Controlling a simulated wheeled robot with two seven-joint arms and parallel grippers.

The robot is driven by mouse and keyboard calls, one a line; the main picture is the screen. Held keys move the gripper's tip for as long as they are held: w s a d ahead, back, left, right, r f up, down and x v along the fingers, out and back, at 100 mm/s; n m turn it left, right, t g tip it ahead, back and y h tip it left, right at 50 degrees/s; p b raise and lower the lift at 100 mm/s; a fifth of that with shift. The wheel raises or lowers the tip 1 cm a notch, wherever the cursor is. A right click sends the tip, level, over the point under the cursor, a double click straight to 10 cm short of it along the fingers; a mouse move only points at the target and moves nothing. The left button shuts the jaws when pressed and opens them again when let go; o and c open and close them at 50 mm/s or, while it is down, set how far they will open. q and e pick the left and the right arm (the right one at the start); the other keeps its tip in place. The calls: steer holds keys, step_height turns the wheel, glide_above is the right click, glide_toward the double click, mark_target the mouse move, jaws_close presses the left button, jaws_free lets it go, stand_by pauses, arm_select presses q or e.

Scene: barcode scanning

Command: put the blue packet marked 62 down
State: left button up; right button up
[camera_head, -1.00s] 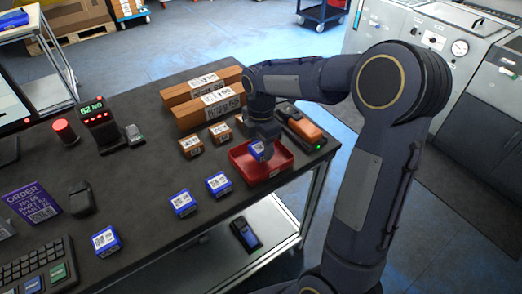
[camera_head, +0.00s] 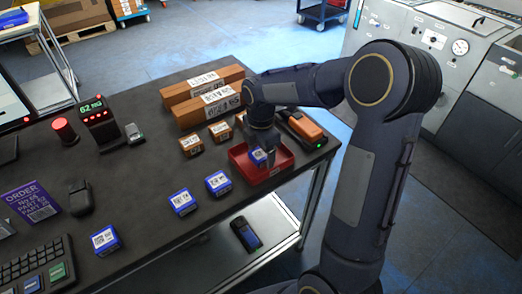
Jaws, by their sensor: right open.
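A blue packet (camera_head: 259,156) with a white label sits in the red tray (camera_head: 283,167) near the table's right edge; its number is too small to read. My right gripper (camera_head: 261,146) is directly above it, pointing down, with its fingers at the packet's top. The jaws are open, and the fingertips are partly hidden. More blue packets stand on the table: one (camera_head: 218,183) left of the tray, one (camera_head: 183,202) farther left and one (camera_head: 105,240) near the front. My left gripper is not in view.
Small orange boxes (camera_head: 191,144) and long brown boxes (camera_head: 207,108) stand behind the tray. An orange-and-black scanner (camera_head: 303,127) lies at the right edge. A display (camera_head: 99,119) reading 62, a red button (camera_head: 64,130) and a keyboard (camera_head: 37,268) are at left. The table's middle is bare.

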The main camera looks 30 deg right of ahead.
mark_target(261, 153)
step_height(261, 153, up, 12)
steer(key=s+a+f+m+t+y, duration=0.1)
steer(key=s+a+m+t+y, duration=0.1)
steer(key=s+m, duration=0.8)
steer(key=s+a+f+m+t+y, duration=0.1)
steer(key=s+a+m, duration=0.4)
steer(key=s+m, duration=0.5)
steer(key=s+f+t, duration=0.1)
steer(key=s+t, duration=0.1)
steer(key=shift+a+m+t+y+p, duration=0.2)
steer(key=shift+m+t+y+p, duration=0.1)
steer(key=shift+y+p, duration=0.1)
steer(key=shift+c, duration=0.4)
